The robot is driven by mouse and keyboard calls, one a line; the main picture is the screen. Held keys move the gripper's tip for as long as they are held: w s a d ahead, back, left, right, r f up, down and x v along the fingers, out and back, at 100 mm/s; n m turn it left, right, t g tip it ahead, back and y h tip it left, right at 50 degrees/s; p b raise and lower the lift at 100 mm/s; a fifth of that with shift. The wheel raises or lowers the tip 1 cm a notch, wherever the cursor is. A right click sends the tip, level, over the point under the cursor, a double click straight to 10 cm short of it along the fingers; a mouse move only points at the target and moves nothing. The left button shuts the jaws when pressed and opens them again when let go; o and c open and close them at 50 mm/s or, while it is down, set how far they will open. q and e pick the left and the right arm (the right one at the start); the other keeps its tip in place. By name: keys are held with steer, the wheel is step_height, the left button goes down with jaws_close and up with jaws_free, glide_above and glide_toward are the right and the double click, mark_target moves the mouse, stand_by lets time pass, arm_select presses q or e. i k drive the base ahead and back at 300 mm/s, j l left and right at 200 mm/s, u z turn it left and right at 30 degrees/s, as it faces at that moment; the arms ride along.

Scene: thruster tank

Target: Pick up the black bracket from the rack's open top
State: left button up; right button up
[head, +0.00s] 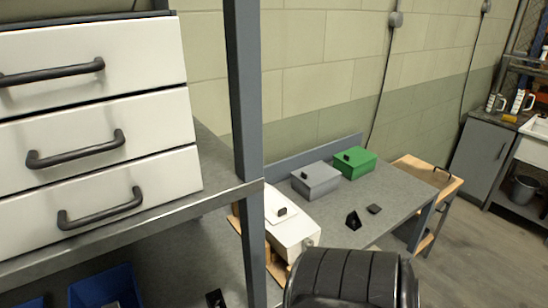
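The rack stands at the left, with a grey upright post (243,100), a grey shelf edge (120,232) and a white drawer unit with black handles (95,100). Its top is mostly cut off by the upper edge of the picture. I see no black bracket there. A small black angled piece (214,298) shows on the rack's lower level, cut off at the bottom edge. A black triangular, bracket-like piece (354,219) stands on the grey bench. I cannot tell whether either is the bracket. Neither gripper is in view.
The bench (395,195) holds a grey box (316,179), a green box (355,163) and a small dark block (374,209). A white case (290,225) stands beside the post. A blue bin (105,288) sits low left. A black ribbed shape (350,278) fills the bottom centre. Floor is clear at right.

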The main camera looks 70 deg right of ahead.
mark_target(352, 218)
steer(key=z, duration=2.75)
steer(key=i+l, duration=0.2)
steer(key=l+u, duration=0.05)
steer(key=l, duration=0.05)
